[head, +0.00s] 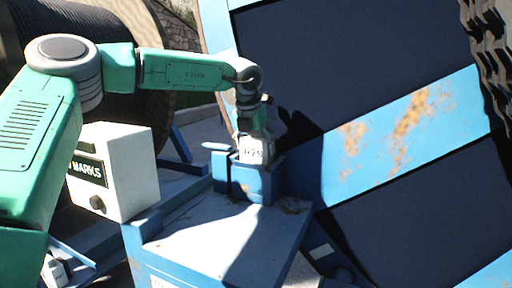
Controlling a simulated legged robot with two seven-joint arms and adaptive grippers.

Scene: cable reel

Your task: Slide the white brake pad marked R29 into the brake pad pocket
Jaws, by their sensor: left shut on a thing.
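The white brake pad (251,151), with dark lettering that looks like R29, is upright in my left gripper (253,135). The gripper is shut on its upper part and points down. The pad's lower end is at the top of the blue brake pad pocket (247,187), a small block-like holder on the blue stand. The pocket's front wall hides the pad's bottom edge, so I cannot tell how deep it sits. My right gripper is not in view.
A large blue reel flange (400,120) with rusty patches rises close behind the pocket. A white box (113,172) marked MARKS stands at the left, near my left arm. The blue stand's top (215,240) is clear in front. A dark cable drum (140,80) is behind.

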